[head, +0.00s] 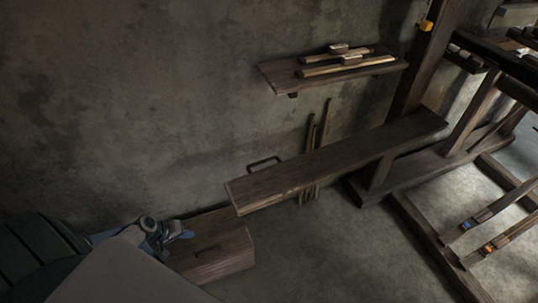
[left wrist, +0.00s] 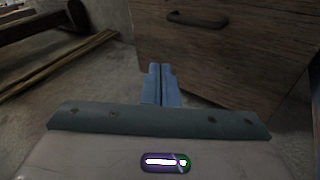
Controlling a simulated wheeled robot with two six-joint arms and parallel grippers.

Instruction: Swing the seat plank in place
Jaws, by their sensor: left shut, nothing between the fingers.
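The seat plank (head: 330,163) is a long dark wooden board. It runs from its near left end up to the loom post on the right, above the floor. A dark loop handle (head: 264,162) shows at its back edge near the left end. My left gripper (head: 183,235) is shut and empty, at the lower left, over or beside a low wooden chest (head: 225,262) and apart from the plank. In the left wrist view its blue fingers (left wrist: 160,84) are together, in front of a wooden face (left wrist: 245,55) with a dark handle (left wrist: 198,19), likely the chest. My right gripper is not in view.
A wall shelf (head: 283,75) holds wooden sticks and small pieces. Thin rods (head: 311,135) lean against the wall behind the plank. The loom frame (head: 410,75) stands at right, with floor beams (head: 425,235). The floor in front of the plank is clear.

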